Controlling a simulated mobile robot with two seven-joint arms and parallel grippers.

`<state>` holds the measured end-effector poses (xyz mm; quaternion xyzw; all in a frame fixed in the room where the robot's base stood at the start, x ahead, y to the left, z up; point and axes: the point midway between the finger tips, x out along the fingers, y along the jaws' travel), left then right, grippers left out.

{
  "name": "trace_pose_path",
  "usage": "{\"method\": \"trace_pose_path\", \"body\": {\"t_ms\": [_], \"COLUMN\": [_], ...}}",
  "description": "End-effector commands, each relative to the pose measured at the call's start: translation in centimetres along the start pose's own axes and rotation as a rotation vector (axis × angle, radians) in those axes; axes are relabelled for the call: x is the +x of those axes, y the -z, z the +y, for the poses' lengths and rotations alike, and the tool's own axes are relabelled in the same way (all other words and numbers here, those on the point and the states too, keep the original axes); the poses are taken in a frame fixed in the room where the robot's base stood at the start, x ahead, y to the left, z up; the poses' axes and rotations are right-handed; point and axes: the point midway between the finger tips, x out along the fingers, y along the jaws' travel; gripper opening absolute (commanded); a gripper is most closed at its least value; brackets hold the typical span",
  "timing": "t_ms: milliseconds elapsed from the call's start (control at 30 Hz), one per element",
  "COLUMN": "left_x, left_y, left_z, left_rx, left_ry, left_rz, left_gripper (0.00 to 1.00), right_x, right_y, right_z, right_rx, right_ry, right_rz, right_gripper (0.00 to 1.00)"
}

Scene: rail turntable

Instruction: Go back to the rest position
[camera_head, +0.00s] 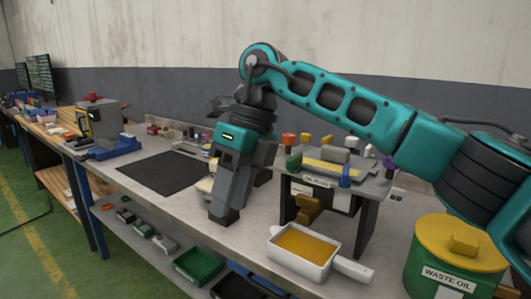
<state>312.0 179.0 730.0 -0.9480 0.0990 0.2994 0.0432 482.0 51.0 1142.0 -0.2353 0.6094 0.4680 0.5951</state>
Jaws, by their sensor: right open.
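My right arm comes in from the right, bends at a teal elbow above the bench and points its gripper (226,208) down. The gripper is open, and I see nothing held in it. Its fingers hang over the grey bench, between the black mat (150,181) and a small stand (366,190) with a label on its front edge. The fingers hide part of a pale object behind them. My left gripper is not in view.
A white tray (278,252) of amber liquid stands in front of the stand. A green bin (420,262) with a yellow lid, labelled WASTE OIL, is at the right. A grey machine (103,118) with a blue base is farther left. The black mat is bare.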

Motion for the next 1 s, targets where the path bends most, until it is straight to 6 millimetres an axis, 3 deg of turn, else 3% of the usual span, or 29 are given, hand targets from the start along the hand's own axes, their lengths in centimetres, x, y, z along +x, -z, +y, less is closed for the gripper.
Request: {"method": "trace_pose_path", "body": {"t_ms": [100, 233, 400, 500, 633, 733, 867, 1000], "left_x": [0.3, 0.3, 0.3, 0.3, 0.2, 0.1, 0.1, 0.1], "left_y": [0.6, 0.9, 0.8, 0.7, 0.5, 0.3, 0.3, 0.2], "left_z": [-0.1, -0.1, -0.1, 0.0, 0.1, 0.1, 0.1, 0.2], "left_rx": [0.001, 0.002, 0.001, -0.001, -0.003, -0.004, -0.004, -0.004], "left_ry": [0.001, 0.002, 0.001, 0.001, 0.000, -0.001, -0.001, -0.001], "left_rz": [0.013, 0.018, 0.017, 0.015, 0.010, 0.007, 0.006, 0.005], "left_gripper": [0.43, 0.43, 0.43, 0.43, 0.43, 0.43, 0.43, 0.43], "right_x": [3.9, 6.7, 7.6, 7.2, 6.5, 6.5, 7.4, 10.3], "right_y": [-1.2, -2.6, -3.9, -4.3, -4.2, -3.4, -1.4, 2.2], "right_z": [2.6, 6.0, 9.1, 9.5, 8.2, 5.8, 1.6, -3.5], "right_rx": [-0.025, -0.011, 0.098, 0.208, 0.399, 0.583, 0.861, 1.210], "right_ry": [-0.219, -0.495, -0.874, -1.082, -1.327, -1.494, -1.675, -1.815], "right_rz": [-0.099, -0.245, -0.467, -0.598, -0.767, -0.890, -1.039, -1.177], "right_gripper": [0.40, 0.40, 0.40, 0.40, 0.40, 0.40, 0.40, 0.40]}}
